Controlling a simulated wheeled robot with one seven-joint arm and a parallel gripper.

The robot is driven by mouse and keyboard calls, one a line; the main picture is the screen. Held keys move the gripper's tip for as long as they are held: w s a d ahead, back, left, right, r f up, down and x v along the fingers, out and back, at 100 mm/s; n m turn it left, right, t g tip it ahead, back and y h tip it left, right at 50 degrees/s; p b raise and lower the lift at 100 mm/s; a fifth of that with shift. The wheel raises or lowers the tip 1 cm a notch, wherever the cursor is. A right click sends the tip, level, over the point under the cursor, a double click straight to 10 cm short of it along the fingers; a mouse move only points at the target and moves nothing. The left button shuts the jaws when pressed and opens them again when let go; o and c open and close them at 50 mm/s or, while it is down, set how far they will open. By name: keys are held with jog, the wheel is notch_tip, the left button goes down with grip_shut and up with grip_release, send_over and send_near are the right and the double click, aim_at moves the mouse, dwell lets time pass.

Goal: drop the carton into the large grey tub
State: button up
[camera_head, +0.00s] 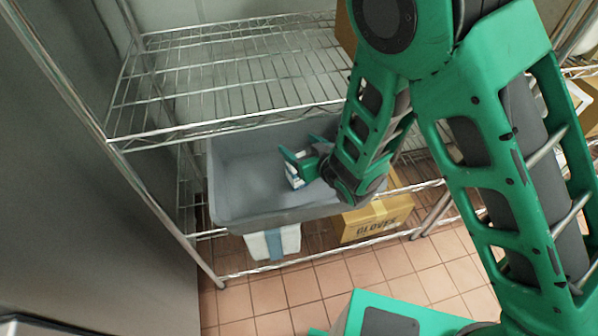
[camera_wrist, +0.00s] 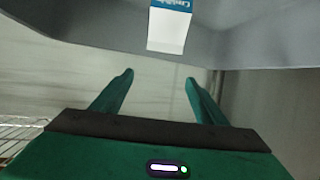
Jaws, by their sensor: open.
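The carton is small, white with a blue printed band. In the head view the carton (camera_head: 295,179) shows inside the outline of the large grey tub (camera_head: 235,205), just below my fingers. In the wrist view the carton (camera_wrist: 168,30) lies beyond my fingertips, with a gap between, against the grey tub wall (camera_wrist: 95,22). I cannot tell whether it touches the tub floor. My gripper (camera_head: 303,150) reaches over the tub's right part, its fingers spread. In the wrist view my gripper (camera_wrist: 158,79) is open with nothing between the fingers. My arm hides the tub's right side.
The tub sits in a wire rack, under an upper wire shelf (camera_head: 230,85) that looks mostly bare. A brown box (camera_head: 375,220) and a white-and-blue container (camera_head: 272,243) stand below it. A grey surface (camera_head: 90,170) borders the left. Tiled floor (camera_head: 370,275) shows in front.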

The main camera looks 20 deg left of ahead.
jog(key=v, duration=0.9)
jog(key=shift+w, duration=0.25)
jog(key=shift+d, duration=0.15)
jog(key=w+d+r+m+h, duration=0.2)
jog(key=w+d+h, duration=0.15)
jog(key=d, duration=0.45)
jog(key=w+d+r+m+h, duration=0.1)
jog(key=w+d+m+h, duration=0.1)
jog(key=w+d, duration=0.45)
jog(key=s+d+r+m+g+h, duration=0.1)
jog(key=s+d+r+m+h, duration=0.1)
jog(key=d, duration=0.8)
jog(key=s+d+r+m+g+h, duration=0.1)
jog(key=s+d+r+m+h, duration=0.1)
jog(key=d, duration=0.8)
jog(key=s+d+r+m+g+h, duration=0.2)
jog(key=s+d+r+m+g, duration=0.2)
jog(key=s+d, duration=0.95)
jog(key=s+d+r+m+g+y, duration=0.1)
jog(key=s+d+r+m, duration=0.1)
jog(key=s, duration=0.5)
jog(key=s+d+r+m+g+y, duration=0.1)
jog(key=s+d+r+g, duration=0.1)
jog(key=s, duration=0.4)
jog(key=shift+s+d+r+m, duration=0.25)
jog(key=shift+s+r+m, duration=0.05)
jog(key=shift+s+m, duration=0.1)
